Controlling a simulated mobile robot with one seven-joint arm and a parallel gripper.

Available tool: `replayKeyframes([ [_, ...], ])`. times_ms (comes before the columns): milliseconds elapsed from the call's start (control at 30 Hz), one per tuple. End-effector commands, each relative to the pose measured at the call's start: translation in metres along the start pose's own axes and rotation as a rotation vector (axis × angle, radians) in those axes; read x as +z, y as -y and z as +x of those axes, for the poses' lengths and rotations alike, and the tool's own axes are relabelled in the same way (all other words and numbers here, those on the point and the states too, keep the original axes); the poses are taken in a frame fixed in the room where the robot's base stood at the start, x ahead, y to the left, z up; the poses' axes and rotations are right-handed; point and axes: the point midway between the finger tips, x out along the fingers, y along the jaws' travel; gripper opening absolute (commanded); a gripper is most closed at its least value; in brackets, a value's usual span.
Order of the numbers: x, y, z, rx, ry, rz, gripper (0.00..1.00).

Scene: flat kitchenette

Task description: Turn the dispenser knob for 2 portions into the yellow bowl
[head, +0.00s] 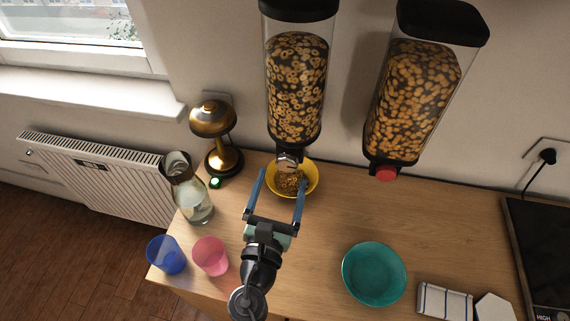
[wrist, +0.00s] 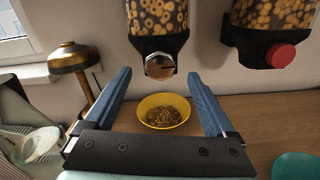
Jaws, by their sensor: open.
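The yellow bowl (head: 311,191) stands on the counter under the left dispenser (head: 296,90) and holds some brown cereal; it also shows in the wrist view (wrist: 144,104). The left dispenser is full of ring-shaped cereal. Its silver knob (wrist: 160,66) faces me at the bottom and shows in the head view (head: 288,162). My gripper (head: 281,181) is open and empty. Its two blue fingers reach toward the knob and stand apart on either side of it, with the bowl between them in the wrist view. No contact with the knob is visible.
A second dispenser (head: 418,95) with a red knob (head: 384,173) hangs at right. A brass lamp (head: 212,118), glass carafe (head: 193,199), blue cup (head: 167,254) and pink cup (head: 210,256) stand left.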

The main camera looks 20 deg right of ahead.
Motion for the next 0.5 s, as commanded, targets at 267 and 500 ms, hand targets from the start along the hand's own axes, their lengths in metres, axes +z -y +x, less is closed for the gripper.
replayKeyframes([
  [267, 0.001, 0.000, 0.037, -0.002, 0.001, 0.002, 0.90],
  [500, 0.000, 0.001, 0.043, -0.001, 0.000, 0.003, 0.90],
])
